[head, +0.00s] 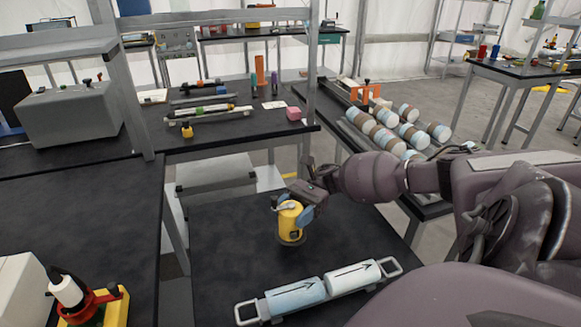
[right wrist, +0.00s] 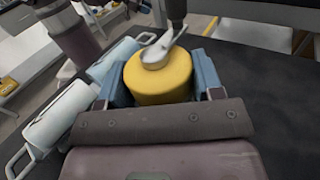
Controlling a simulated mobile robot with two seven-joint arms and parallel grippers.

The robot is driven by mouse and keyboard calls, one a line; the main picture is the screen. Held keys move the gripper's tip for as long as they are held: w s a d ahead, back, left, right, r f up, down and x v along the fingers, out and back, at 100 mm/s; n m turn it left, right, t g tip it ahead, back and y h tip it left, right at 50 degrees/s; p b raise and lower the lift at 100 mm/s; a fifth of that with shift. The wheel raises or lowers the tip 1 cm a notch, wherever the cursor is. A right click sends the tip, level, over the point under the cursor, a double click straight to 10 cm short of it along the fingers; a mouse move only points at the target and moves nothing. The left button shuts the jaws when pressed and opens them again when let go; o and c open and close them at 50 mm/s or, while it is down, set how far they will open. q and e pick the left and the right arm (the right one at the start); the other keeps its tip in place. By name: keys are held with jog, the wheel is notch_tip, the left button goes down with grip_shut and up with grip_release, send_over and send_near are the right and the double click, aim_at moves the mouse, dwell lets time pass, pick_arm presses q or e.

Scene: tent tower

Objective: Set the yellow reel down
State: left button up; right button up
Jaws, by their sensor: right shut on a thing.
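The yellow reel (head: 290,226) is upright at the front table (head: 225,240), with a grey crank-like piece on its top. A dark round patch shows right under it; I cannot tell whether the reel touches the table top. My right gripper (head: 295,208) comes in from the right and is shut on the reel, a blue pad on each side. In the right wrist view the reel (right wrist: 160,82) sits between the two blue pads of the gripper (right wrist: 160,85). My left gripper is not in view.
A carrier with two pale blue-and-white cylinders (head: 295,296) lies in front of the reel; it shows in the wrist view (right wrist: 60,112). Bare table top surrounds the reel on its left and right. Striped cylinders (head: 383,135) lie on a rear table.

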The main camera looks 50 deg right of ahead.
aim_at(292, 225)
notch_tip(292, 225, down, 3)
jog(key=shift+f+b, duration=0.15)
jog(key=shift+b, duration=0.2)
jog(key=shift+f, duration=0.35)
jog(key=shift+r, duration=0.1)
jog(key=shift+f, duration=0.25)
jog(key=o, duration=1.2)
